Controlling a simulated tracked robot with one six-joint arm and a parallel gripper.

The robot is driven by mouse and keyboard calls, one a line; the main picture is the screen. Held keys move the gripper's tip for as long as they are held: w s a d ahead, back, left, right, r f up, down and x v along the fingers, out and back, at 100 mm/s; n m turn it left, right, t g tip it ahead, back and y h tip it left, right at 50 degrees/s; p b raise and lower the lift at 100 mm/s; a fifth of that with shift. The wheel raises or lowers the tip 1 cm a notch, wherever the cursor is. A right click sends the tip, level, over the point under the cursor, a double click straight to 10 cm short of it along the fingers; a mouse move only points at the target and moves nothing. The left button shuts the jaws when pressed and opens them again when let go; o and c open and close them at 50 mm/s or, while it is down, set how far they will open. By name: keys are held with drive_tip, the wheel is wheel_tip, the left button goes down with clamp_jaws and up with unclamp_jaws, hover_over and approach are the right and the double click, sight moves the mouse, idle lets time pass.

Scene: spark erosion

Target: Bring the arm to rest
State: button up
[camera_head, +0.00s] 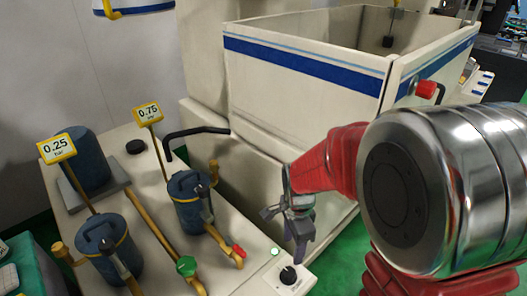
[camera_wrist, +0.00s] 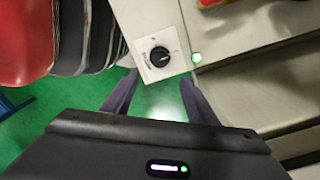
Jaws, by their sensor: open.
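My arm, red with polished metal, reaches in from the right in the head view. My gripper (camera_head: 290,225) points down, with its fingers apart and nothing seen between them. It is close above a white plate with a black rotary knob (camera_head: 288,275) at the bench corner. In the wrist view the two dark fingers of my gripper (camera_wrist: 158,98) are spread over green floor. The black knob (camera_wrist: 159,56) on its white plate shows just beyond the fingertips, with a lit green button (camera_wrist: 196,57) to its right. I cannot tell whether a finger touches the plate.
Blue canisters (camera_head: 188,200) with yellow pipes, a green knob (camera_head: 186,265) and a red valve handle (camera_head: 239,251) stand on the bench (camera_head: 160,180) to the left. A white tank (camera_head: 300,85) with a blue stripe and a red knob (camera_head: 427,89) stands behind my gripper.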

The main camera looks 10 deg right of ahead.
drive_tip(key=s+r+n+t, duration=0.2)
drive_tip(key=s+r+n, duration=0.4)
drive_tip(key=r+n, duration=0.2)
drive_tip(key=s+r+n+t, duration=0.3)
drive_tip(key=s+r+n, duration=0.3)
drive_tip(key=r, duration=0.5)
drive_tip(key=shift+s+r+n+t, duration=0.3)
drive_tip(key=shift+s+r+n, duration=0.1)
drive_tip(key=shift+n, duration=0.8)
drive_tip(key=shift+d, duration=0.1)
